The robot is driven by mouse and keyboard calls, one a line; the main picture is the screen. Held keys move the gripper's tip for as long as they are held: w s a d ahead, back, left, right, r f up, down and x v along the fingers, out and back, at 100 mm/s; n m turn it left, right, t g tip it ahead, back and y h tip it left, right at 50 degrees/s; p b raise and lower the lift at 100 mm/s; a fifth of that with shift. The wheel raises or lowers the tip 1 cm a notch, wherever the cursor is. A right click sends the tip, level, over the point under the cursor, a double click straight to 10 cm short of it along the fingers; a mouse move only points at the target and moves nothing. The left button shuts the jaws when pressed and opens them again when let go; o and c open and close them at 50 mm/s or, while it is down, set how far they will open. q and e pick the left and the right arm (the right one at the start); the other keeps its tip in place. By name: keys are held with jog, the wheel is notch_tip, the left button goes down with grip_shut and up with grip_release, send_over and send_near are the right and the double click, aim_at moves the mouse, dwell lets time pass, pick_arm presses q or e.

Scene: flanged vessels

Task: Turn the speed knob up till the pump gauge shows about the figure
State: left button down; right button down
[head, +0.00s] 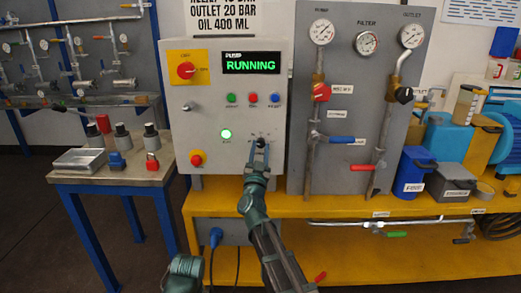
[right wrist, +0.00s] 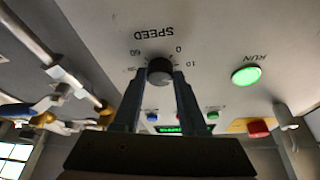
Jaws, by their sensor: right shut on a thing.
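The dark round speed knob (right wrist: 159,68) is on the light grey control box (head: 274,110), under an upside-down SPEED label in the right wrist view. My right gripper (right wrist: 160,78) is shut on the knob, one finger on each side; it also shows at the box's lower right in the head view (head: 260,143). The knob's pointer is not clear. The pump gauge (head: 321,31) is the left one of three on the grey panel; its needle is too small to read. The display (head: 251,64) reads RUNNING. My left gripper is not in view.
A green RUN lamp (head: 226,134) is lit left of the knob. A sign (head: 226,15) above gives OUTLET 20 BAR and OIL 400 ML. Pipes with a blue-handled valve (head: 318,136) stand to the right.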

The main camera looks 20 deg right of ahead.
jog(key=shift+c, duration=2.2)
grip_release()
jog(key=b+v, duration=0.5)
jog(key=v, duration=0.8)
jog(key=shift+s, duration=0.35)
jog(key=shift+a+f, duration=0.15)
jog(key=shift+a, duration=0.05)
